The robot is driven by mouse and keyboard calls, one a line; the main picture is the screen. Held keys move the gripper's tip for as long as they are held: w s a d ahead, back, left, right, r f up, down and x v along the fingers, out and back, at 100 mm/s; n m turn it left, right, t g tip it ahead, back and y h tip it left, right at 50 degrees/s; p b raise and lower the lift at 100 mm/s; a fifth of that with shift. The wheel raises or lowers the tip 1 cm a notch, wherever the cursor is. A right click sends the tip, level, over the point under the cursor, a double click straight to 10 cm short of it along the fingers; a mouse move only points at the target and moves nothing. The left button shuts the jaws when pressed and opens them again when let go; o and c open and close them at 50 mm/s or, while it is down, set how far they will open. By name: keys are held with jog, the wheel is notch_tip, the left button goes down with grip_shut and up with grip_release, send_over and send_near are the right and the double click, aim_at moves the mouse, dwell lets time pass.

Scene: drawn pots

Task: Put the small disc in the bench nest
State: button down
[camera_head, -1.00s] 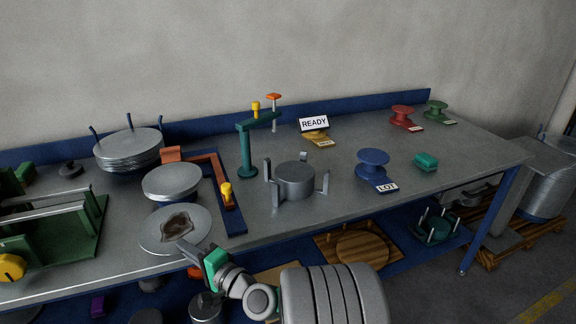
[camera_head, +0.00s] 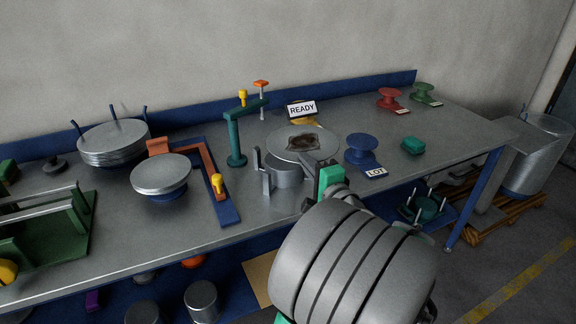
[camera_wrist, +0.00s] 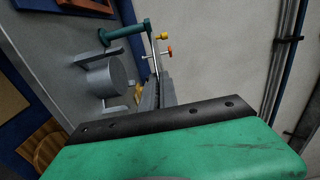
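A thin grey disc (camera_head: 322,153) with a dark brown patch is held level at the end of my gripper (camera_head: 317,163). My gripper appears shut on its near edge. In the head view the disc overlaps the back of the bench nest (camera_head: 287,176), a grey round block with upright posts, and hides part of it. The disc looks raised above the bench. In the wrist view the nest (camera_wrist: 105,80) shows left of my gripper's fingers (camera_wrist: 160,92), and its top looks empty. The disc cannot be made out clearly there.
Another grey disc (camera_head: 161,172) sits on a blue stand to the left, beside a blue and orange frame (camera_head: 227,212). A teal post (camera_head: 235,140) stands behind the nest.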

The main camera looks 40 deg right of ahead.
jog(key=w+d+f+p, duration=0.1)
jog(key=w+d+f, duration=0.3)
jog(key=w+f, duration=0.8)
jog(key=shift+d+f, duration=0.25)
jog(key=shift+d, duration=0.15)
jog(key=shift+f+b, duration=0.35)
jog(key=shift+f, duration=0.1)
jog(key=c, duration=1.6)
grip_release()
jog(key=shift+c, duration=0.2)
